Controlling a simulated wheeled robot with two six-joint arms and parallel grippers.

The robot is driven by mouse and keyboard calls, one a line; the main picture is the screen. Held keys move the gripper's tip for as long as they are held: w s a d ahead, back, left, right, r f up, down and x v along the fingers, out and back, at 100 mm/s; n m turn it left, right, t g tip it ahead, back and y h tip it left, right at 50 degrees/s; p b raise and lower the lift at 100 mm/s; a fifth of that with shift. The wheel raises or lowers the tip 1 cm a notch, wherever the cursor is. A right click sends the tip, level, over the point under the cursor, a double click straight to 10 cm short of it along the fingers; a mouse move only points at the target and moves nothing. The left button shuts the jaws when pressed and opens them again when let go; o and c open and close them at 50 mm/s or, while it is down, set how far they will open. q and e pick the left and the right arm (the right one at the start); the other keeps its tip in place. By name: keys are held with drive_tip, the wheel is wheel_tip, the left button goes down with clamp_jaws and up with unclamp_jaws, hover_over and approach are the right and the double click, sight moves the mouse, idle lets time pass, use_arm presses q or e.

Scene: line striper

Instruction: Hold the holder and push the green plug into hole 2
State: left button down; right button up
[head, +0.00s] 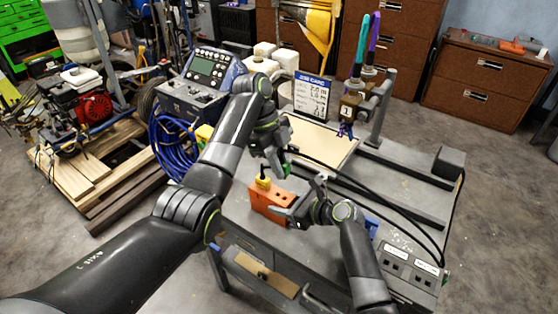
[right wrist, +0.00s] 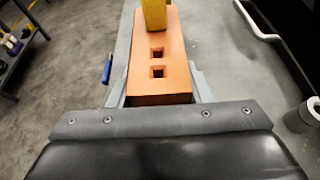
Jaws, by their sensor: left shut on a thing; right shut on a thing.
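The orange holder (head: 268,204) lies on the grey cart top in the head view. In the right wrist view the holder (right wrist: 157,97) shows two empty square holes in line, with a yellow plug (right wrist: 154,14) standing in it beyond them. The yellow plug (head: 263,183) also shows at the holder's left end in the head view. My right gripper (head: 296,211) is shut on the holder's near end, one finger along each side. My left gripper (head: 277,168) is shut above the holder, on a small green piece (head: 287,165), apparently the green plug, mostly hidden by the fingers.
A beige board (head: 322,142) lies behind the grippers. Black cables and rails cross the cart top (head: 400,170) at right. A blue piece (head: 371,228) sits right of my right gripper. A post with coloured-handled tools (head: 352,105) stands at the back.

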use_arm(q)
hover_over(286, 201)
drive_tip(key=w+a, duration=0.1)
drive_tip(key=w, duration=0.1)
drive_tip(key=shift+s+a+f, duration=0.1)
drive_tip(key=shift+f, duration=1.35)
drive_tip(key=shift+s+a+f, duration=0.1)
drive_tip(key=shift+f, duration=1.3)
drive_tip(key=shift+f, duration=1.45)
idle(3.4)
